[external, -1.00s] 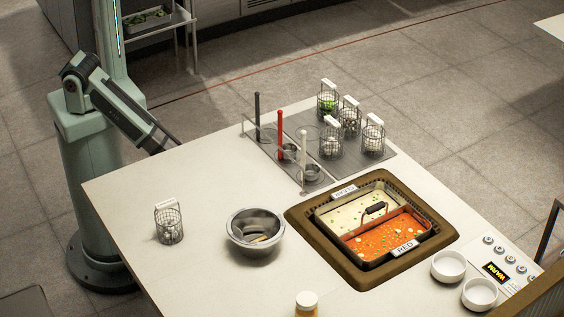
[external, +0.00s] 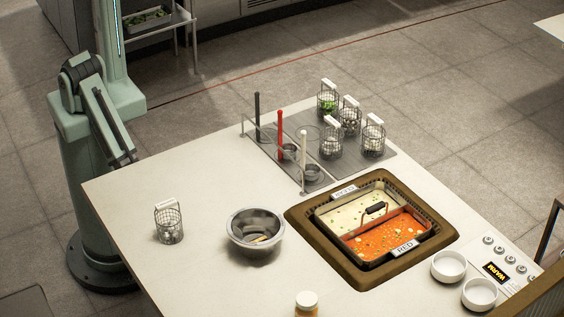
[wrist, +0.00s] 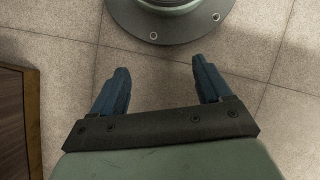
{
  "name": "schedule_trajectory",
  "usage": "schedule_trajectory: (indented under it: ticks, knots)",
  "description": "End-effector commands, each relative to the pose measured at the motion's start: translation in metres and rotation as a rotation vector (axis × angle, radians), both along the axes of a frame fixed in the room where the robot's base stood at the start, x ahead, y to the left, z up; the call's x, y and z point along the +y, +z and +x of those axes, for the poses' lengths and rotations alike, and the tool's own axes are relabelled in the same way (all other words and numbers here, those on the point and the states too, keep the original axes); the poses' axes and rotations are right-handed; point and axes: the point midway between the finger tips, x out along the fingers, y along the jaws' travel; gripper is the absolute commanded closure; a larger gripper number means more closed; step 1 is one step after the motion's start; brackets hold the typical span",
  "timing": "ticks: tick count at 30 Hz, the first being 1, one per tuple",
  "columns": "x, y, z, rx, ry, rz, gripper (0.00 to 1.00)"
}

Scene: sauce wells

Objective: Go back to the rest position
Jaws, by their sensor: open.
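My gripper (wrist: 160,88) shows in the wrist view with its two blue fingers apart and nothing between them. It points down over the tiled floor, near the round dark foot of my base. In the external view my arm is folded down close to my column at the left, beyond the table's left corner. The gripper's fingers cannot be made out clearly in that view.
The white table (external: 140,200) carries a wire basket (external: 169,222), a metal bowl (external: 256,230), a two-part sauce pan (external: 372,222), a ladle rack (external: 281,135), several more baskets (external: 331,140) and white bowls (external: 448,266). A brown panel edge (wrist: 18,120) lies left in the wrist view.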

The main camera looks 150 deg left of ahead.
Motion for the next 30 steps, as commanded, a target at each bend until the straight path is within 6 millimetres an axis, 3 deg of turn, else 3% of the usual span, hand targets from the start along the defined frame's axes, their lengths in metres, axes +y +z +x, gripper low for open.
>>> schedule_trajectory:
  ticks: [6, 15, 30]
  knots:
    - [-0.032, 0.028, -0.032, 0.040, -0.180, -0.027, 0.22]
    - [-0.054, 0.052, -0.061, 0.082, -0.352, -0.052, 0.22]
    - [-0.055, 0.053, -0.062, 0.084, -0.360, -0.053, 0.22]
